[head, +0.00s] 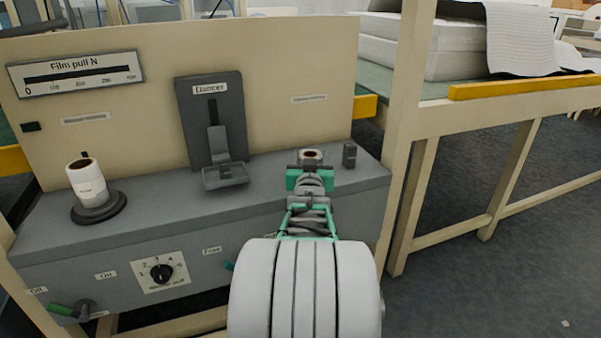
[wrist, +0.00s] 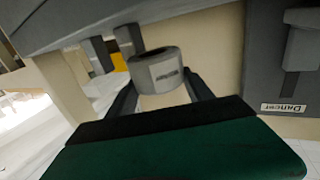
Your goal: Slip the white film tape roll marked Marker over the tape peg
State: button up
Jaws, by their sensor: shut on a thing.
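My gripper (head: 311,168) is shut on a small white-grey roll (head: 312,155) with a dark hollow core. The roll also shows between the dark fingers in the wrist view (wrist: 155,71), with a small printed label too blurred to read surely. It is near the right end of the grey console top; I cannot tell whether it touches the top. A short dark post (head: 349,154) stands just right of the roll. I cannot tell whether this is the tape peg. At the left, a white cylinder (head: 88,185) stands on a dark round base, a dark pin showing at its top.
The grey console (head: 215,260) has a Dancer unit (head: 212,120) rising behind, left of my gripper. A beige panel with a Film pull gauge (head: 75,73) stands at the back. A knob (head: 161,273) and a green-handled lever (head: 68,310) are on the front. A beige frame post (head: 408,140) is at the right.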

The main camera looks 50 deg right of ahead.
jog(key=f, duration=0.1)
jog(key=f+b, duration=0.1)
jog(key=w+f+b, duration=0.1)
jog(key=f, duration=0.1)
jog(key=shift+d+f, duration=0.1)
jog(key=shift+d, duration=0.15)
jog(key=shift+w+a, duration=0.15)
jog(key=shift+a, duration=0.05)
jog(key=o, duration=1.4)
